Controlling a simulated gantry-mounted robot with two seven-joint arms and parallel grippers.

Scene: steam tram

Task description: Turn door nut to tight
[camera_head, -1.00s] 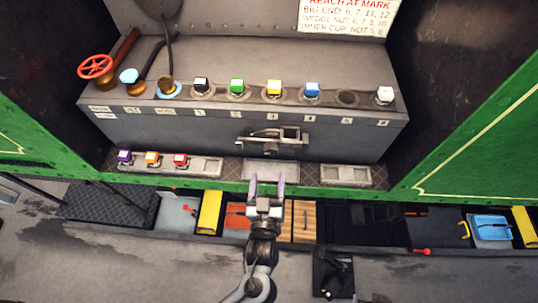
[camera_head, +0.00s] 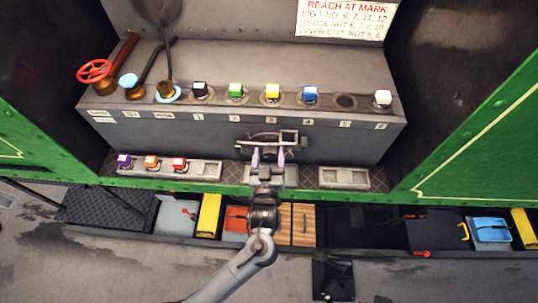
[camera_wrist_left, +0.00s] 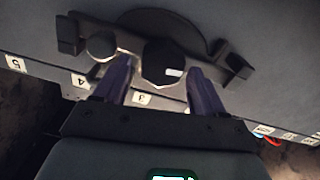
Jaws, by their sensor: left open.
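The door fastening (camera_head: 272,139) is a dark metal bar with brackets on the front of the grey box, below the numbered row. In the left wrist view the door nut (camera_wrist_left: 162,64) is a dark faceted block with a small pale mark, in the middle of the bar. A round boss (camera_wrist_left: 102,46) sits to its left. My left gripper (camera_head: 268,157) is open, its two purple fingers pointing at the fastening from below. In the left wrist view the fingertips stand on either side of the nut; I cannot tell whether they touch it. My right gripper is not in view.
Coloured-topped plugs, including a green one (camera_head: 236,90), stand along the ledge above. Purple, orange and red pieces sit in a tray (camera_head: 205,170) at lower left. A red handwheel (camera_head: 95,72) is at left. Green side panels (camera_head: 490,140) flank the opening.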

